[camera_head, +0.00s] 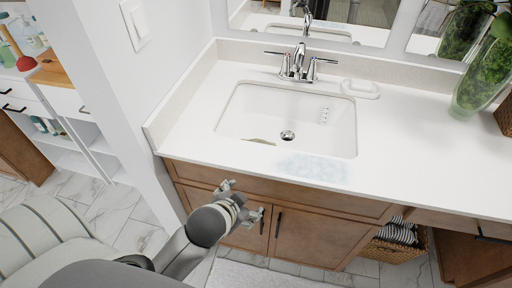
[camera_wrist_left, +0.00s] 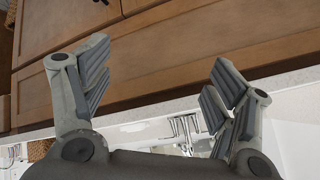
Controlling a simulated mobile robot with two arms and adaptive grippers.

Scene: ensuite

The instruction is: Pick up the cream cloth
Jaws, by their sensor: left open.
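I cannot make out a cream cloth for certain. A pale, blotchy patch (camera_head: 313,167) lies flat on the white counter in front of the sink; whether it is cloth or a stain I cannot tell. A small tan sliver (camera_head: 262,142) shows inside the basin by its front wall, partly hidden by the rim. My left gripper (camera_head: 242,200) is in front of the wooden cabinet, below the counter edge. It is open and empty; in the left wrist view its fingers (camera_wrist_left: 160,68) are spread apart with the cabinet front beyond. My right gripper is not in view.
The white sink (camera_head: 230,112) has a chrome faucet (camera_head: 299,62) behind it. A white soap dish (camera_head: 360,88) and a green glass vase (camera_head: 478,85) stand on the counter to the right. A wall is at the left. A basket (camera_head: 398,245) sits under the counter at right.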

